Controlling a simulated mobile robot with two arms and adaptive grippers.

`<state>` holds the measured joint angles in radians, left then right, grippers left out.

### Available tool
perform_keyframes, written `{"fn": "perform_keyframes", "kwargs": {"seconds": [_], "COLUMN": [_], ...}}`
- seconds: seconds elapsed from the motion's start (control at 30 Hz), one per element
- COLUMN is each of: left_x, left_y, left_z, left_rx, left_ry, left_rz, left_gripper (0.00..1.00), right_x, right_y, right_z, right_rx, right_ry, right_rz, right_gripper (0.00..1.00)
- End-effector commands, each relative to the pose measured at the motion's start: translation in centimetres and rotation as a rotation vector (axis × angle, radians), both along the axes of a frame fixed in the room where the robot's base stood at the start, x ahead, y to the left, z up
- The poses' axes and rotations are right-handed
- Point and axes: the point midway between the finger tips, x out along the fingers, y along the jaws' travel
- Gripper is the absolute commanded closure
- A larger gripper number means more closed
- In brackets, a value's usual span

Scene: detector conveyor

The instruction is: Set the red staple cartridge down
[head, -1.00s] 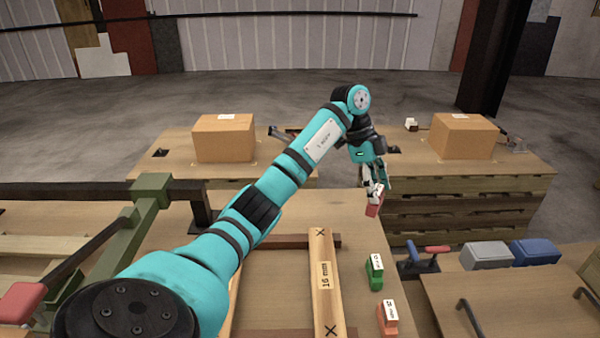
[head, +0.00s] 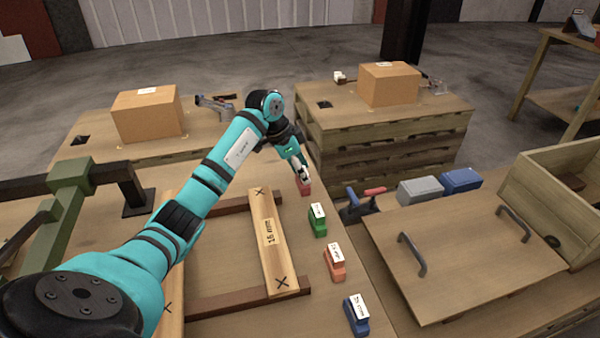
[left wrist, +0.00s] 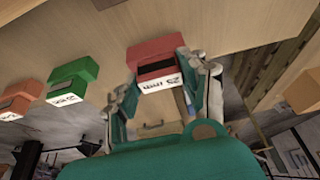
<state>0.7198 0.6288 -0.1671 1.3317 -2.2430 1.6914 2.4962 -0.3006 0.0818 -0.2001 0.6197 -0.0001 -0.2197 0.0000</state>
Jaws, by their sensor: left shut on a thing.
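The red staple cartridge (head: 304,188) is at the far end of the workbench in the head view. My left gripper (head: 301,178) is shut on it from above. In the left wrist view the red cartridge (left wrist: 156,63), with a white printed label, sits between the two fingers of my left gripper (left wrist: 165,92). The cartridge is at or very near the bench top; I cannot tell whether it touches. My right gripper is not in view.
A green cartridge (head: 317,220), an orange one (head: 335,262) and a blue one (head: 356,315) stand in a row nearer on the bench (head: 300,310). A wooden slat (head: 270,243) lies left of them. A lidded crate (head: 465,262) is at right.

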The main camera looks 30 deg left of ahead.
Motion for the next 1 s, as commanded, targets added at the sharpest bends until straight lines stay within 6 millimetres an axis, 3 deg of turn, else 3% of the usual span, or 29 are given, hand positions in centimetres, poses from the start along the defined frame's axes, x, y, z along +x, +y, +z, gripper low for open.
{"fn": "perform_keyframes", "kwargs": {"seconds": [0.1, 0.37, 0.4, 0.57, 0.87, 1.0], "left_x": [0.0, 0.0, 0.0, 0.0, 0.0, -0.3], "left_y": [0.0, 0.0, 0.0, 0.0, 0.0, 0.4], "left_z": [-1.2, -1.3, -1.4, -1.4, -1.2, 0.1], "left_rx": [0.000, 0.000, 0.000, 0.000, 0.000, 0.001], "left_ry": [0.000, 0.000, 0.000, 0.000, 0.000, -0.003], "left_rz": [0.000, -0.001, -0.001, -0.001, -0.001, 0.001], "left_gripper": [0.90, 0.90, 0.55, 0.35, 0.33, 0.33], "right_x": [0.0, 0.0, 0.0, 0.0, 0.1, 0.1], "right_y": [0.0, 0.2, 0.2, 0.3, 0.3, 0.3], "right_z": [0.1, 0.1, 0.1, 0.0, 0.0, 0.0], "right_rx": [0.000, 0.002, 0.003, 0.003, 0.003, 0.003], "right_ry": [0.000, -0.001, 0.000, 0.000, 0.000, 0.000], "right_rz": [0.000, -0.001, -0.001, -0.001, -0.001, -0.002], "right_gripper": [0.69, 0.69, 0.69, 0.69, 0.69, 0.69]}}
